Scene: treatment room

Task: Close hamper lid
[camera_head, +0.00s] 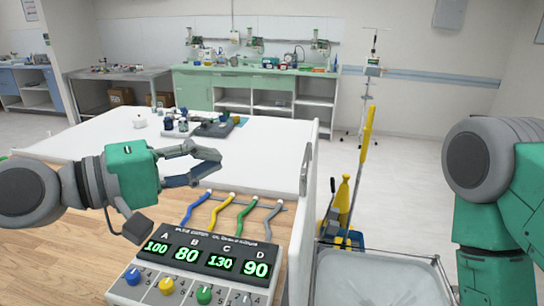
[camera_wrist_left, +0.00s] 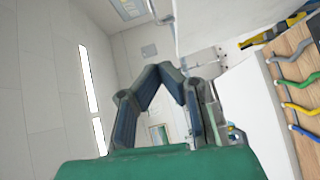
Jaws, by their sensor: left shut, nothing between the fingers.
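The hamper appears to be the open grey-rimmed bin (camera_head: 437,268) at the lower right of the head view. A thin white panel (camera_head: 308,225) stands upright along its left side and looks like its raised lid, though I cannot be sure. My left gripper (camera_head: 219,160) is shut and empty, above the table and left of the panel, apart from it. In the left wrist view its fingertips (camera_wrist_left: 168,76) meet in an arch with nothing between them. My right arm shows at the right edge of the head view, but its gripper is out of view.
A control box (camera_head: 205,262) with lit numbers and coloured cables stands on the wooden surface (camera_head: 60,255) below my left gripper. The white tabletop (camera_head: 255,150) holds small items at the back. A yellow mop and bucket (camera_head: 345,205) stand beyond the bin. Open floor lies to the right.

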